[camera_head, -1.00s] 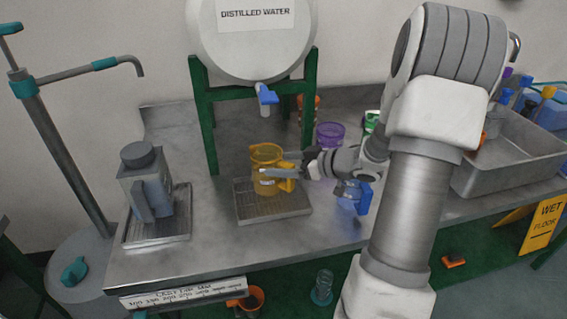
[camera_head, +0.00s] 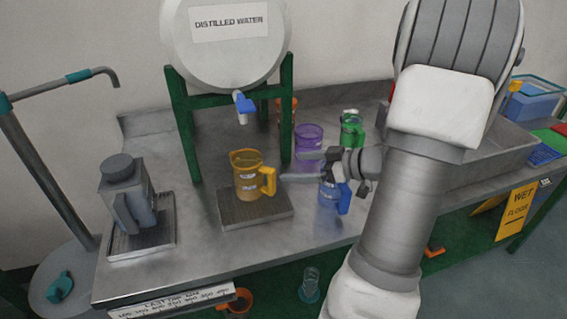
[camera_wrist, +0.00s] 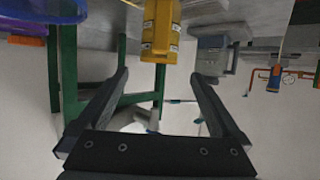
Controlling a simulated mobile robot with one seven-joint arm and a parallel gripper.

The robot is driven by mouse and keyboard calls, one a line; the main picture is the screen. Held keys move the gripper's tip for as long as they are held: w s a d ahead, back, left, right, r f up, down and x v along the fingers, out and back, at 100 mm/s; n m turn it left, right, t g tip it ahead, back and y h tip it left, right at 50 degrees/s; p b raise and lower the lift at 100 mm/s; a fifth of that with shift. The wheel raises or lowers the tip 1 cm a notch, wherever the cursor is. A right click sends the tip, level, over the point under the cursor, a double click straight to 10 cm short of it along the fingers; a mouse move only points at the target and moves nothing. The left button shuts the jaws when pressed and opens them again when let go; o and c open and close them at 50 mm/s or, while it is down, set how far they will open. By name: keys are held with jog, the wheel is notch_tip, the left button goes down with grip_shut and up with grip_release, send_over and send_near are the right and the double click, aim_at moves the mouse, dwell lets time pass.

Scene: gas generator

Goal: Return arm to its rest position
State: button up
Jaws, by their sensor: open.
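My gripper (camera_head: 302,166) is open and empty, held just right of the yellow pitcher, with its fingers pointing left. In the wrist view its two fingers (camera_wrist: 160,92) are spread with nothing between them. The yellow pitcher (camera_head: 246,176) stands upright on a metal drip tray (camera_head: 256,213), its handle on the right side. The pitcher also shows in the wrist view (camera_wrist: 160,30), beyond the fingertips. My arm covers the right part of the bench in the head view.
A distilled water tank (camera_head: 226,45) with a blue tap (camera_head: 243,103) stands on a green frame (camera_head: 183,125). Purple (camera_head: 309,143), green (camera_head: 352,130) and blue (camera_head: 330,192) pitchers stand near my gripper. A grey jug (camera_head: 127,195) is at left, a metal basin (camera_head: 490,160) at right.

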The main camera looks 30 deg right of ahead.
jog(key=shift+s+d+r, duration=0.2)
jog(key=shift+s, duration=0.2)
